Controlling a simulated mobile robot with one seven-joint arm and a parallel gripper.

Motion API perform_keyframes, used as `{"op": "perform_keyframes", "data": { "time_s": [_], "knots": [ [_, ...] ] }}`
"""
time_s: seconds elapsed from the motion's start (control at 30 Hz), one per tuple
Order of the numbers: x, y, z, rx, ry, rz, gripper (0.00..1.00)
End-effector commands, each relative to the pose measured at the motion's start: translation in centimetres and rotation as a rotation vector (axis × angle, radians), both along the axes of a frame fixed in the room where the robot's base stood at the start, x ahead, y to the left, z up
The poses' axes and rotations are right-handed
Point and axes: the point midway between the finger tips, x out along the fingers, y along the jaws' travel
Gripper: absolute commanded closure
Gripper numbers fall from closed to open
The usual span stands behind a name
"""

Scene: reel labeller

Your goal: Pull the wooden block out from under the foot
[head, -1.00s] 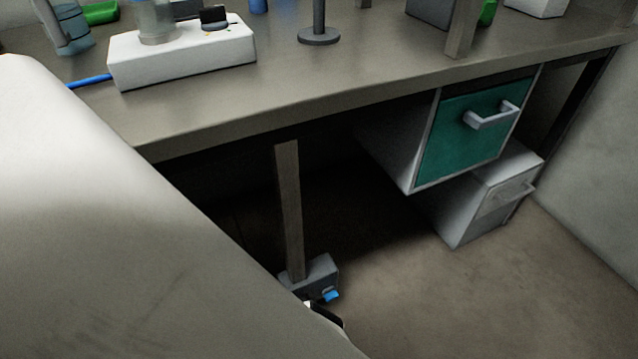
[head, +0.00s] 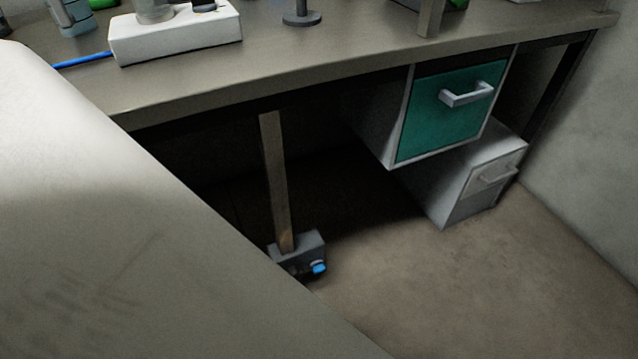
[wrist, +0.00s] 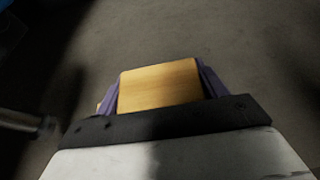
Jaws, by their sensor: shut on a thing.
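The wooden block (wrist: 160,84) is pale yellow-brown and sits between the two purple fingers of my gripper (wrist: 158,90) in the wrist view. The gripper is shut on it. Bare floor shows beyond the block's far edge, and no foot touches its visible part there. In the head view a grey foot (head: 299,250) with a bright blue part (head: 319,268) stands at the bottom of a bench leg (head: 275,180). My arm covers the lower left of the head view, and neither the block nor my gripper can be made out there.
The workbench (head: 330,55) spans the top, bearing a white box (head: 175,38). A green-fronted drawer (head: 450,110) hangs beneath, with a white cabinet (head: 465,195) below it. Open floor (head: 450,290) lies right of the foot. A metal rod (wrist: 25,122) shows at left in the wrist view.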

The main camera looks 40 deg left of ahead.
Motion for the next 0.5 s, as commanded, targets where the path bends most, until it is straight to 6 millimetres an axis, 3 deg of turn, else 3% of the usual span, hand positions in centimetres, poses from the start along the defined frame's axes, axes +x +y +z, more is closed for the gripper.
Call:
{"op": "perform_keyframes", "data": {
  "time_s": [0.37,0.4,0.5],
  "knots": [
    [-0.02,-0.06,-0.02,0.000,0.000,-0.001,0.59],
    [-0.02,-0.06,-0.02,0.000,0.000,-0.001,0.27],
    [-0.01,-0.04,-0.01,0.000,0.000,-0.001,0.14]
  ]
}}
